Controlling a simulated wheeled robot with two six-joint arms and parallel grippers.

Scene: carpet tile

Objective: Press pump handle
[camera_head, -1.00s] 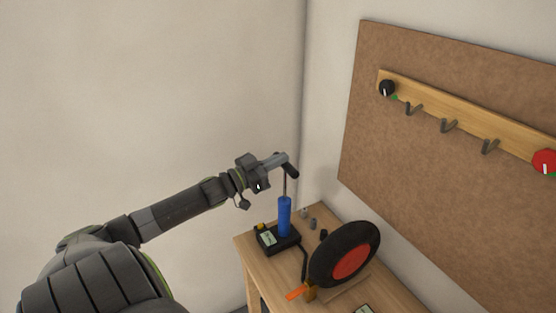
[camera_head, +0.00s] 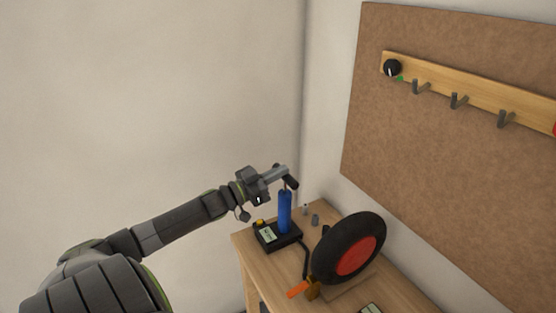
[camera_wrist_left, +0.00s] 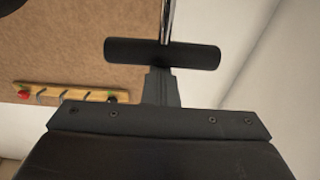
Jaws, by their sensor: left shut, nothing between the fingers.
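A blue pump (camera_head: 285,212) stands upright on a black base (camera_head: 277,237) on the wooden table. Its black T-shaped handle (camera_head: 291,182) is close above the blue barrel, with only a short bit of rod showing. My left gripper (camera_head: 281,173) is shut and empty, its fingertips at the handle and seeming to touch it from above. In the left wrist view the handle (camera_wrist_left: 190,54) lies across the tips of my shut fingers (camera_wrist_left: 162,85), with the shiny rod (camera_wrist_left: 167,20) beyond. My right gripper is out of view.
A black wheel with a red hub (camera_head: 356,257) stands on the table (camera_head: 322,211) right of the pump, joined by a hose. An orange lever (camera_head: 298,289) is at its base. Small grey caps (camera_head: 315,220) lie behind. A brown board with a hook rail (camera_head: 436,87) hangs on the wall.

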